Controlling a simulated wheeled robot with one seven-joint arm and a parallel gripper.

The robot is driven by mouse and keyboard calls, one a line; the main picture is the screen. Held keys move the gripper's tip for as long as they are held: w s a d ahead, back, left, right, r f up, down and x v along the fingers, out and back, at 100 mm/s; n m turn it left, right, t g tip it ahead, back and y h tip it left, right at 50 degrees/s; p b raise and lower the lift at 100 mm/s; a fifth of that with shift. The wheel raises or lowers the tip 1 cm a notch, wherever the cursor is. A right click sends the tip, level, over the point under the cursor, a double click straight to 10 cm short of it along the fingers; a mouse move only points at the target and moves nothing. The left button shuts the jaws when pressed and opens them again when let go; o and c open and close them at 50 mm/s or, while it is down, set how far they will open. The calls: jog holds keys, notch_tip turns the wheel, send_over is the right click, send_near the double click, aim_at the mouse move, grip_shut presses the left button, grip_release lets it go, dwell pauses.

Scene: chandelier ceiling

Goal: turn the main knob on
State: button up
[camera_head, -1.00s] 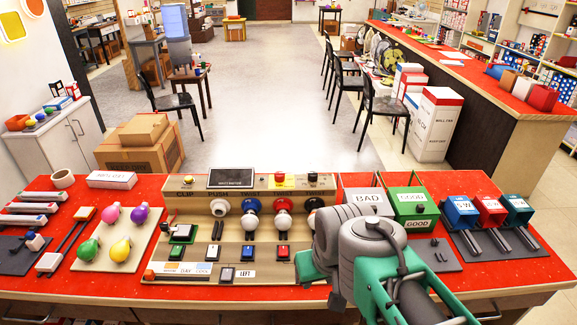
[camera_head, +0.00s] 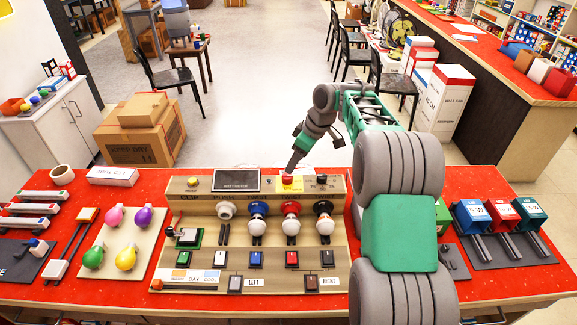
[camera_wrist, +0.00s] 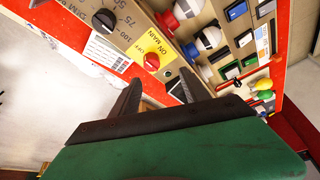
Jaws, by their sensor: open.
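The main knob (camera_wrist: 152,62) is red and sits on a yellow label reading ON, MAIN and OFF in the wrist view. Its pointer direction is too small to tell. In the head view the knob (camera_head: 287,180) is on the top strip of the beige test panel (camera_head: 180,218), partly hidden by my gripper (camera_head: 291,168). In the wrist view my gripper (camera_wrist: 160,77) is open and empty. Its two dark fingers stand apart, with the knob just beyond their tips and between them. I see no contact with the knob.
A black dial (camera_wrist: 104,20) with numbers is beside the main knob. A dark display (camera_head: 236,180) and a yellow button (camera_head: 193,183) share the top strip. Bulbs in sockets (camera_head: 291,222) and several switches are below.

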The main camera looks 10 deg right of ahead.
aim_at(288, 175)
jog(key=shift+n, duration=0.5)
jog(key=x, duration=0.3)
jog(key=w+d+p+x, duration=0.1)
jog(key=x, duration=0.2)
jog(key=p+x, duration=0.1)
jog(key=x, duration=0.2)
jog(key=shift+w+d+f, duration=0.15)
jog(key=shift+w+f, duration=0.1)
jog(key=shift+f, duration=0.05)
grip_shut()
